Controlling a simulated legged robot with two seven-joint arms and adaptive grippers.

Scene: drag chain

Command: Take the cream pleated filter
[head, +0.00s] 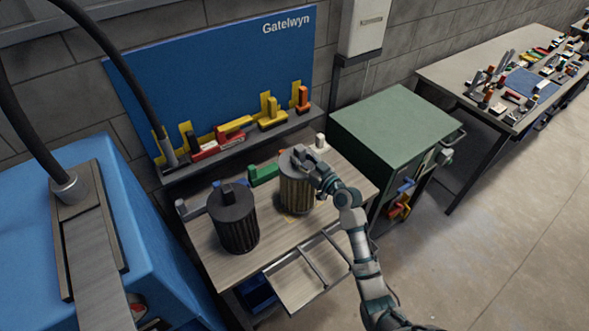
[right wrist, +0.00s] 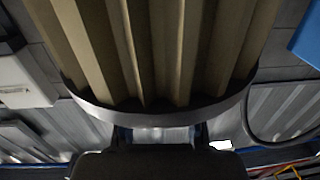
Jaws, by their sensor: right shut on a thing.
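The cream pleated filter (head: 296,194) is a tan, ribbed cylinder with a grey top cap, upright at the workbench's middle. My right gripper (head: 307,170) reaches in from the right and is shut on the filter's top part. In the right wrist view the filter's pleats (right wrist: 160,50) and pale end rim fill the upper middle, with the gripper (right wrist: 160,135) at the rim. The fingertips are mostly hidden there. I cannot tell whether the filter's base touches the bench. My left gripper is not in view.
A dark pleated filter (head: 235,228) stands to the left on the workbench (head: 262,248). A green block (head: 264,174) lies behind. A shelf of coloured parts runs along the blue board (head: 215,75). A green cabinet (head: 392,125) stands right; an open drawer (head: 300,283) juts out in front.

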